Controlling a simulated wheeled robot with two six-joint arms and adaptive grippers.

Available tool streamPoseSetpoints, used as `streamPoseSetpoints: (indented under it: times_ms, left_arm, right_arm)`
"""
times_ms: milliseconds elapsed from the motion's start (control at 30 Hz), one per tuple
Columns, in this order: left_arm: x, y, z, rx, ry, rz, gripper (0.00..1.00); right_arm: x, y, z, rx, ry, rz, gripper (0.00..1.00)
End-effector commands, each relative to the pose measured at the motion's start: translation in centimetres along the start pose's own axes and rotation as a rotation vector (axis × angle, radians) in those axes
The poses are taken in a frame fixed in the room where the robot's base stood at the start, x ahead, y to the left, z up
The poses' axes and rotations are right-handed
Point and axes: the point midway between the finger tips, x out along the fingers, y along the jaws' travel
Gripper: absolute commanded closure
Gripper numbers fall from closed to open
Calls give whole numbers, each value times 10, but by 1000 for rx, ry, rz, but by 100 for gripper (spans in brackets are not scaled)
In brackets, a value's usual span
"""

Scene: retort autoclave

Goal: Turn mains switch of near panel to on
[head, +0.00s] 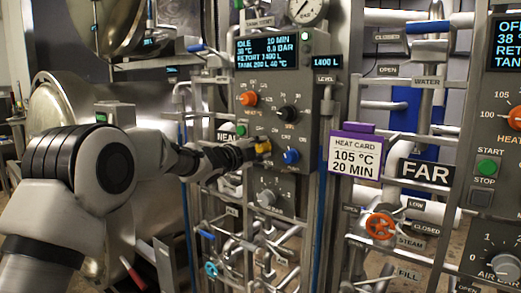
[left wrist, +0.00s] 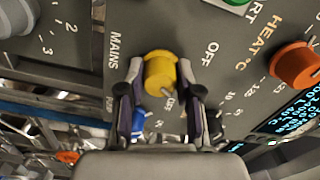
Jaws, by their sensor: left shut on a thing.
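The near panel (head: 296,75) is a grey control box with a lit display reading IDLE, next to a NEAR label. Its mains switch is a yellow knob (head: 264,146), partly covered by my left gripper (head: 254,149). In the left wrist view the yellow knob (left wrist: 160,70) sits between the MAINS and OFF lettering. My left gripper (left wrist: 160,84) is shut on it, one finger on each side. A small pale mark shows on the knob, but I cannot tell for sure which setting it points at. My right gripper is not in view.
An orange heat knob (head: 249,98), a black knob (head: 288,114) and a blue knob (head: 291,156) sit close around the switch. A purple-topped heat card (head: 356,153) hangs to the right. The far panel (head: 476,150) stands at the right edge. Pipes and valves lie below.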

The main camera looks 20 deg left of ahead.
Motion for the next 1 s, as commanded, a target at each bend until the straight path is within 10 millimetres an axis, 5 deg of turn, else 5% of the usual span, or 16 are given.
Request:
streamPoseSetpoints:
  times_ms: [100,133,200,567,1000]
  left_arm:
    - [0,-2,0,2,1,-2,100]
    - [0,-2,0,2,1,-2,59]
    - [0,-1,0,1,1,-2,41]
    - [-5,-1,0,-1,0,-1,41]
    - [-102,-1,0,-3,0,-2,41]
  right_arm:
    - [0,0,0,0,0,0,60]
    - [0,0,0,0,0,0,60]
    - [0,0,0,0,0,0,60]
    - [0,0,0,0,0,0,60]
    - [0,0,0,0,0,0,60]
